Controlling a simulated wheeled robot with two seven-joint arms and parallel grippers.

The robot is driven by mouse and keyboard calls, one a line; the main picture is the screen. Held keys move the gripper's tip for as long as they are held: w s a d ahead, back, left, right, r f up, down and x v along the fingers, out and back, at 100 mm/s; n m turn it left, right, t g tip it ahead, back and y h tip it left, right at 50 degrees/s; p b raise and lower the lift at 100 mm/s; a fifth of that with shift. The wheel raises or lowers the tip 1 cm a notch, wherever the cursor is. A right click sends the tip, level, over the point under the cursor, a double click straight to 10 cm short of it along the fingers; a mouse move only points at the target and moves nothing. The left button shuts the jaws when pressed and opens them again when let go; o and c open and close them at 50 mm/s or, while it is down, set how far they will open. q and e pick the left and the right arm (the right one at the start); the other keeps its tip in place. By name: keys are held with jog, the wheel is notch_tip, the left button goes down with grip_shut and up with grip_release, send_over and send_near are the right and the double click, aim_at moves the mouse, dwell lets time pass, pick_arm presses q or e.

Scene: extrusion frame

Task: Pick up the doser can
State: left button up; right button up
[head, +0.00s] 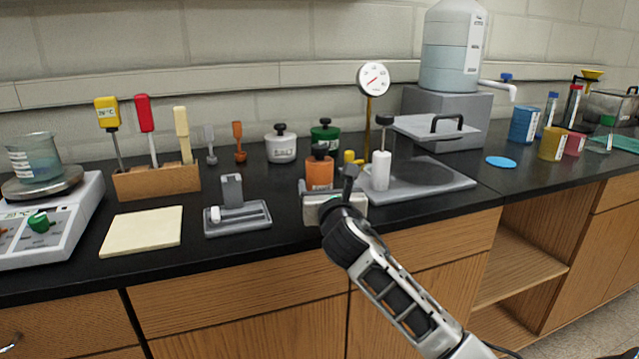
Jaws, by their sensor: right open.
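No can is clearly labelled as the doser can. An orange can (319,173) with a dark top stands on the black counter in the middle of the head view. Behind it stand a white canister (281,150) and a green canister (326,140), both with black knobs. My right gripper (328,188) is open at the counter's front edge, right in front of the orange can. Its fingers appear on either side of the can's lower part, which the gripper partly hides. I cannot tell whether they touch it. My left gripper is not in view.
A white-handled tamper (381,168) and a grey plate (430,183) stand close to the right. A grey tray (238,218), a cream pad (142,231), a wooden tool block (157,181) and a scale (50,225) are to the left. A dial gauge (373,79) rises behind.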

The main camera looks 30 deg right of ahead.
aim_at(318, 176)
jog(key=shift+a+x, duration=0.15)
jog(key=shift+x, duration=1.4)
jog(key=shift+a+x, duration=0.15)
jog(key=shift+x, duration=1.45)
jog(key=shift+w, duration=0.15)
jog(key=c, duration=1.1)
jog(key=shift+r, duration=0.1)
jog(key=shift+c, duration=0.2)
